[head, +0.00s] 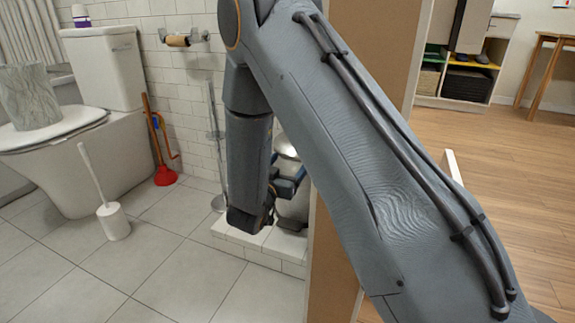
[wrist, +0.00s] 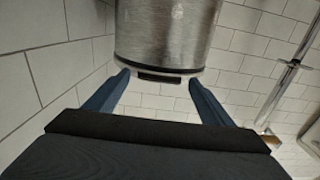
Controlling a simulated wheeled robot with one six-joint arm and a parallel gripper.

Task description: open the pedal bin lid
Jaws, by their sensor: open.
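The pedal bin is a silver metal cylinder. In the head view its body (head: 294,207) and shiny top (head: 284,146) show only partly behind my arm. In the wrist view the brushed-metal bin (wrist: 165,32) fills the top middle, with a dark band and pale rim at its lower picture edge. A short black tab (wrist: 160,77) shows at that rim; I cannot tell surely whether it is the pedal. My gripper (wrist: 158,80) is open, its blue fingers on either side of the tab. Contact cannot be told. The gripper (head: 287,184) is partly hidden in the head view.
The bin stands on a low white-tiled step (head: 258,240), close to a brown partition edge (head: 335,240). A metal stand (head: 217,140) is left of it. The grey floor in front is clear.

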